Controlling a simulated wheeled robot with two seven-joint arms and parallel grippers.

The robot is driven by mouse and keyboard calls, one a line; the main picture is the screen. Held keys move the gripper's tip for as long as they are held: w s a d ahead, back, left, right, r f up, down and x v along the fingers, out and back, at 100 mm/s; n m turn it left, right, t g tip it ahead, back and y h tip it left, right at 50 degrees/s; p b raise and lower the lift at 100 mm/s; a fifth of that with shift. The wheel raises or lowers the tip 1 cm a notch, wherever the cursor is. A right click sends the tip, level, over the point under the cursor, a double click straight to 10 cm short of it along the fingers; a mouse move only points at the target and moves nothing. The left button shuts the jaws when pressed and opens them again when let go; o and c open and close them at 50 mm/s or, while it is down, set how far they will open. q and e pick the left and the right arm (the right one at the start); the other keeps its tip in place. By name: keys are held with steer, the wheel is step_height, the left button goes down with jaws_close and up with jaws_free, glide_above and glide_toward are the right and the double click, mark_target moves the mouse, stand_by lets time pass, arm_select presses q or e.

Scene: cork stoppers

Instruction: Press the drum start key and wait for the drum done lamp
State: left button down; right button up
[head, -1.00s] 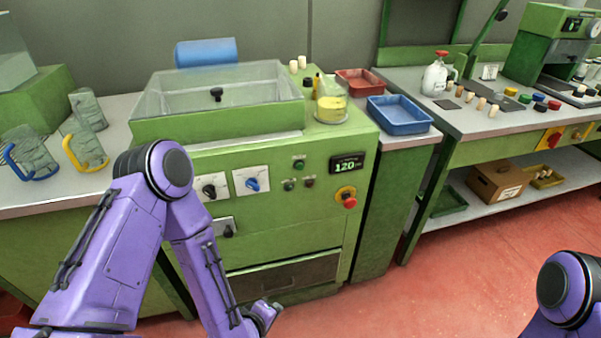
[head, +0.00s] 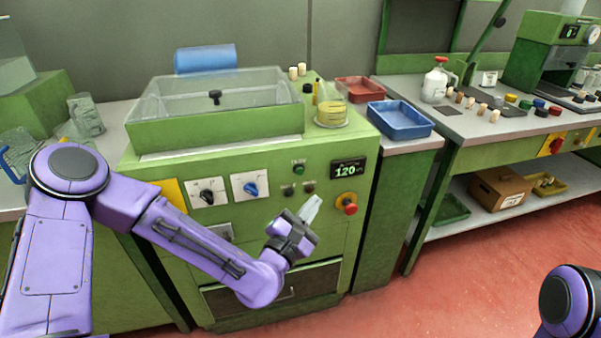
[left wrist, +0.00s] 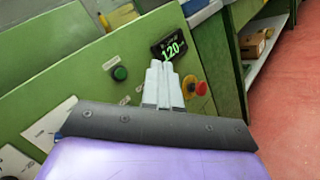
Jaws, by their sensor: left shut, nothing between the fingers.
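The green drum machine (head: 268,215) stands in front of me. On its front panel is a green round button or lamp (head: 299,169), with two small darker round ones below, a greenish one (head: 289,190) and a dark one (head: 309,187); their labels are too small to read, so I cannot tell key from lamp. A green button (left wrist: 120,73) shows in the left wrist view, left of the fingertips. My left gripper (head: 313,205) is shut and empty, in front of the panel below these controls; contact cannot be told. My right gripper is out of view.
The display (head: 348,169) reads 120. A red stop button (head: 349,208) on yellow sits right of my left fingertips. Two rotary switches (head: 207,196) (head: 250,187) are to the left. A clear-lidded drum housing (head: 220,125) is on top. Blue (head: 400,133) and red trays (head: 359,84) lie right.

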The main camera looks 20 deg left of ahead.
mark_target(300, 171)
arm_select(q)
steer(key=w+a, duration=0.1)
steer(key=w, duration=0.1)
steer(key=w+a+p, duration=0.1)
steer(key=w+a, duration=0.2)
steer(key=w, duration=0.2)
steer(key=shift+a, duration=0.4)
steer(key=shift+w+a, duration=0.1)
steer(key=shift+w, duration=0.05)
stand_by(1.6)
steer(key=shift+w+a, duration=0.15)
steer(key=shift+w, duration=0.1)
steer(key=shift+w+a, duration=0.25)
steer(key=shift+w, duration=0.1)
stand_by(0.6)
stand_by(0.4)
steer(key=shift+s+d, duration=0.5)
steer(key=shift+s, duration=0.2)
